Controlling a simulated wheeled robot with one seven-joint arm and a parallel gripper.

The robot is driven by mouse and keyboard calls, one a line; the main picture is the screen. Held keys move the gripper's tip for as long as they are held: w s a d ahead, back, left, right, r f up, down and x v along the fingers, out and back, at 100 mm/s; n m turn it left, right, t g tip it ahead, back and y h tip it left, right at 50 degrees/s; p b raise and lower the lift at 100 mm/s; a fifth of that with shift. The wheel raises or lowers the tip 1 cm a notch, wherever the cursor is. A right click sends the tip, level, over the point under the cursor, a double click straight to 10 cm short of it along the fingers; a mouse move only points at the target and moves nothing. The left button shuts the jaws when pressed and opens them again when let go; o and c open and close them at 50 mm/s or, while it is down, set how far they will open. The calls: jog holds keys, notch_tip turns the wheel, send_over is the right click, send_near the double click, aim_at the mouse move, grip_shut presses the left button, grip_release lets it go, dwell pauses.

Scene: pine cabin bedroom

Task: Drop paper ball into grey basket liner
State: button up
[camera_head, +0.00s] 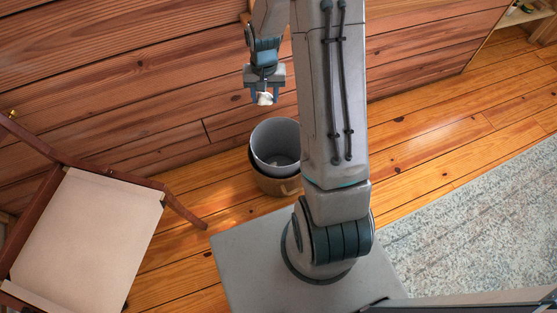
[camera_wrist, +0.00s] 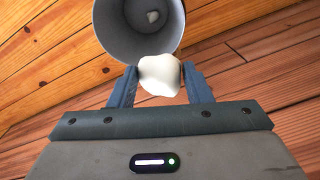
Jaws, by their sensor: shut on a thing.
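A white crumpled paper ball (camera_head: 265,99) is held between the fingertips of my gripper (camera_head: 265,94), which points down. In the wrist view the paper ball (camera_wrist: 160,75) sits between the two blue fingers of my gripper (camera_wrist: 160,83). The grey basket liner (camera_head: 275,126) stands inside a brown basket (camera_head: 275,185) on the floor. The ball is above the liner, apart from it, near its back rim in the head view. The liner's open mouth also shows in the wrist view (camera_wrist: 118,40), with a small white piece (camera_wrist: 152,17) inside it.
A wooden chair with a beige seat (camera_head: 88,225) stands at the left. A plank wall (camera_head: 110,85) rises behind the basket. A pale patterned rug (camera_head: 480,215) lies at the right, with bare wooden floor (camera_head: 430,145) beyond it.

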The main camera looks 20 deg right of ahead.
jog(key=s+d+f+m+b, duration=0.1)
jog(key=d+f+m+b, duration=0.1)
jog(key=f, duration=0.6)
jog(key=s+d+f+m+b, duration=0.2)
jog(key=d+f+b, duration=0.1)
jog(key=f, duration=0.4)
jog(key=shift+s+d+f+b, duration=0.25)
jog(key=shift+f+b, duration=0.15)
jog(key=shift+b, duration=0.35)
jog(key=o, duration=1)
notch_tip(320, 180, up, 14)
jog(key=p, duration=0.5)
jog(key=shift+w, duration=0.1)
